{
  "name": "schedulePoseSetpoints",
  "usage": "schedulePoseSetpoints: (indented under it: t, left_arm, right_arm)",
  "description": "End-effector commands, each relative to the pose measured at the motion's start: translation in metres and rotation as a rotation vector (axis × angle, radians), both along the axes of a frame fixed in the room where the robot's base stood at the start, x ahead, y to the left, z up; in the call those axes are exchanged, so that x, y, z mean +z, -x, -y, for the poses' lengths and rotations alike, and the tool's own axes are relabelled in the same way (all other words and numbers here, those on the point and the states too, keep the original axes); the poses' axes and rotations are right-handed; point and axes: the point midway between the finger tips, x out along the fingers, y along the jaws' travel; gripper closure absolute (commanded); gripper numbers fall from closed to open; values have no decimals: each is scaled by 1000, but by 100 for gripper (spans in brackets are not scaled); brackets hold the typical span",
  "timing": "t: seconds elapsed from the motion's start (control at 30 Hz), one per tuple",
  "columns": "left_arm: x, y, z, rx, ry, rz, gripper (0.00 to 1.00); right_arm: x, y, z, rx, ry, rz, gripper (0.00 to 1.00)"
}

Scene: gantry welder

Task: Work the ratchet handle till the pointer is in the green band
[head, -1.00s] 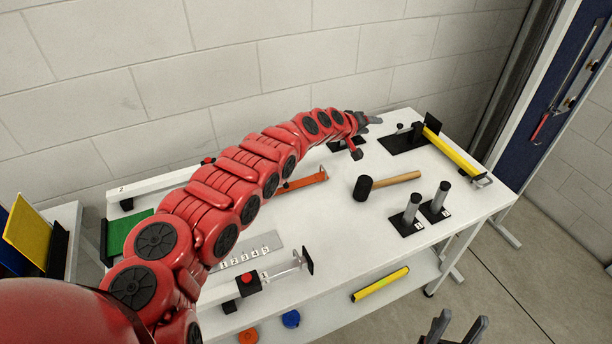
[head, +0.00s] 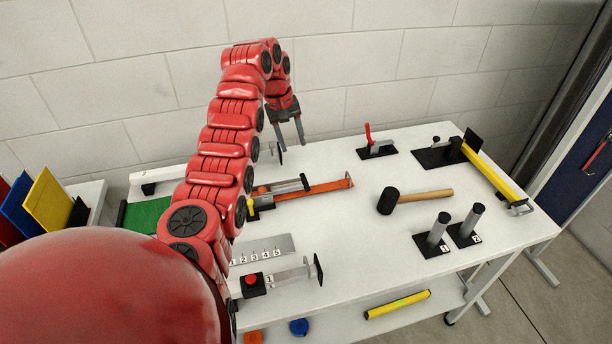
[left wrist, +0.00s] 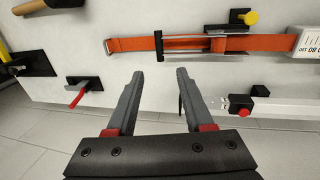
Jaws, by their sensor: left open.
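The orange strap (head: 328,187) lies along the white table, with a metal and black ratchet handle (head: 285,187) on it. In the left wrist view, the ratchet handle (left wrist: 195,37) spans the strap (left wrist: 128,44) near the top. A white box with printed figures (left wrist: 311,42) is at the strap's right end, cut by the frame edge. I cannot make out a pointer or green band. My left gripper (head: 288,147) is open and empty, pointing down above the table behind the ratchet, apart from it. It also shows in the left wrist view (left wrist: 159,73). My right gripper is out of view.
A red-handled clamp (head: 375,148) stands right of my left gripper. A red-button device (head: 253,284) is at the front. My left arm covers the table's left part.

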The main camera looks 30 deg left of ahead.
Motion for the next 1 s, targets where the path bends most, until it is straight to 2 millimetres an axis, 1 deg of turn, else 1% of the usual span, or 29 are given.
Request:
schedulePoseSetpoints:
  t: [0.03,0.13,0.37,0.4,0.53,0.73,1.0]
  left_arm:
    - [-10,-3,5,-5,4,0,48]
    - [-32,-6,7,-3,2,0,48]
    - [-82,-12,12,-1,2,-3,48]
    - [-92,-13,14,-3,5,-6,48]
    - [-120,-18,18,-5,2,-3,48]
    - [-136,-22,19,-4,0,-2,48]
    - [-145,-23,20,-3,-1,2,48]
  right_arm:
    - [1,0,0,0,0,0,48]
    - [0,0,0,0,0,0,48]
    - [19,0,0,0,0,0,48]
    - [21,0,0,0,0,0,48]
    - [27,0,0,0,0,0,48]
    - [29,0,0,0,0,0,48]
    - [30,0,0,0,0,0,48]
